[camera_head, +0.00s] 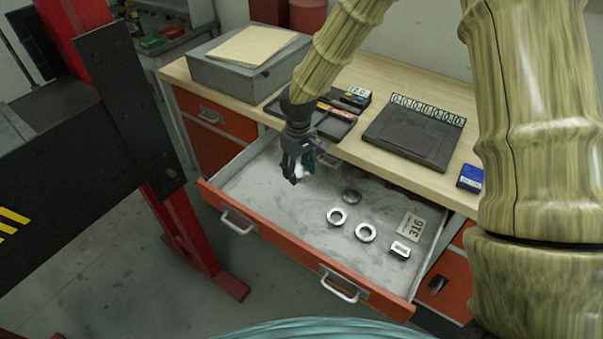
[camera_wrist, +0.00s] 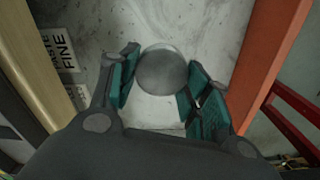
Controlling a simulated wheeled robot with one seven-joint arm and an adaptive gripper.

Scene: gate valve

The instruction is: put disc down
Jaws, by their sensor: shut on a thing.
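My gripper (camera_head: 298,174) is over the left part of the open drawer (camera_head: 262,205), its fingers pointing down. In the wrist view its teal-padded fingers (camera_wrist: 161,84) are shut on a round grey disc (camera_wrist: 162,71), which sits between the fingertips. In the head view the disc is mostly hidden by the fingers; only a pale bit of it shows. The drawer's pale floor lies below the disc; I cannot tell whether they touch. Another dark grey disc (camera_head: 351,197) lies on the drawer floor to the right of my gripper.
Two metal rings (camera_head: 337,217) (camera_head: 366,233), a small metal block (camera_head: 400,250) and a "316" label (camera_head: 411,227) lie in the drawer's right part. A "PASTE FINE" label (camera_wrist: 60,50) shows in the wrist view. The bench top (camera_head: 345,85) overhangs the drawer's back. A red post (camera_head: 180,225) stands left.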

